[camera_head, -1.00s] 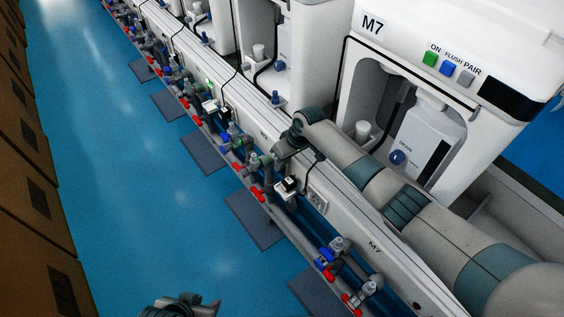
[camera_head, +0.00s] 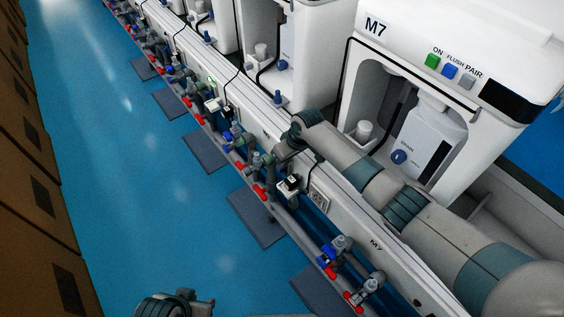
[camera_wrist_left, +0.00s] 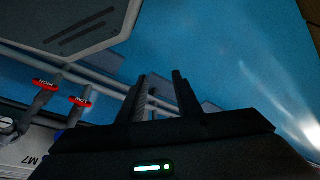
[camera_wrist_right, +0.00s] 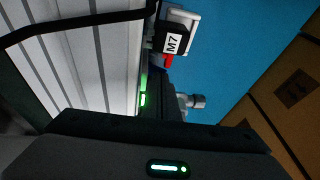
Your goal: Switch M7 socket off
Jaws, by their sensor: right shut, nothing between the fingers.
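My right gripper (camera_head: 285,153) is shut and empty, just above and left of the box in the head view. Its fingers (camera_wrist_right: 155,105) are dark and partly hidden. My left gripper (camera_wrist_left: 160,95) is open and empty; its wrist shows at the bottom of the head view.
The M7 unit (camera_head: 480,40) has green, blue and grey buttons. Pipes and valves with red and blue handles (camera_head: 330,257) run along the rail's front. A black cable (camera_wrist_right: 75,22) crosses near my right gripper.

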